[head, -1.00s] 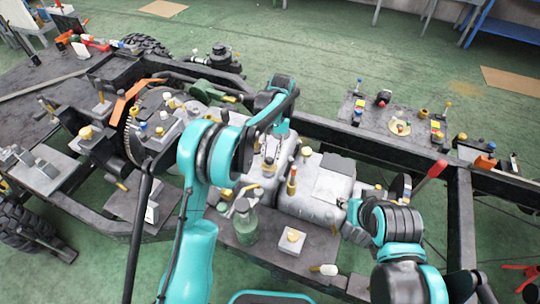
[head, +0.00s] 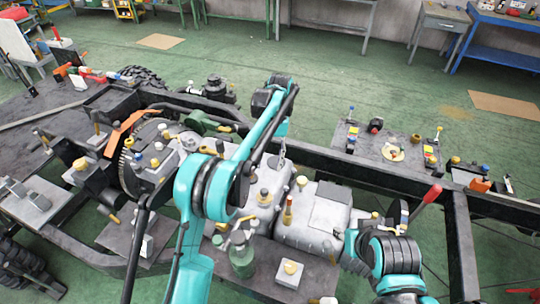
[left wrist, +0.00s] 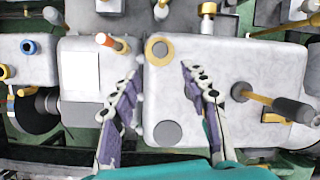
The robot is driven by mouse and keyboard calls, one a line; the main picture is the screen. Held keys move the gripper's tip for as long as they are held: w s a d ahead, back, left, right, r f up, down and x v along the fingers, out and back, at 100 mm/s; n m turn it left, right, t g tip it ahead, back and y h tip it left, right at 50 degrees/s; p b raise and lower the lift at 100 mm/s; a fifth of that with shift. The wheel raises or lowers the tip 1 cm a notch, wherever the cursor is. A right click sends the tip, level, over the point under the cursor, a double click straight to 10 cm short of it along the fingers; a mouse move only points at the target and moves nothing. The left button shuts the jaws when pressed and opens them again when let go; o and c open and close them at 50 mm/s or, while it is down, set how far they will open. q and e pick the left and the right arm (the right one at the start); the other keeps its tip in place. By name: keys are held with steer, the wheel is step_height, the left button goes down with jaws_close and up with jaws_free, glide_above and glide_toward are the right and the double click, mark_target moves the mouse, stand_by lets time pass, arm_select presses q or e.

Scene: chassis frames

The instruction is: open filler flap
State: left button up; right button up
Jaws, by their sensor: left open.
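My left gripper (head: 282,152) hangs over the light grey metal tanks in the head view. In the left wrist view its two purple-and-white fingers (left wrist: 158,82) are open and empty above a grey tank (left wrist: 200,75). A yellow ring with a grey centre (left wrist: 158,50) lies beyond the fingertips, and a flat grey disc (left wrist: 167,134) lies between the fingers. I cannot tell which of these is the filler flap. My right arm is at the lower right in the head view; its jaws are not clear.
An orange-topped peg (left wrist: 108,40) and a dark-handled lever (left wrist: 270,100) stand either side of the fingers. A green glass bottle (head: 242,258) and a red-handled lever (head: 428,197) stand nearby on the chassis. A plate with small parts (head: 385,150) lies beyond the frame rail.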

arm_select(q)
steer(key=shift+v, duration=1.25)
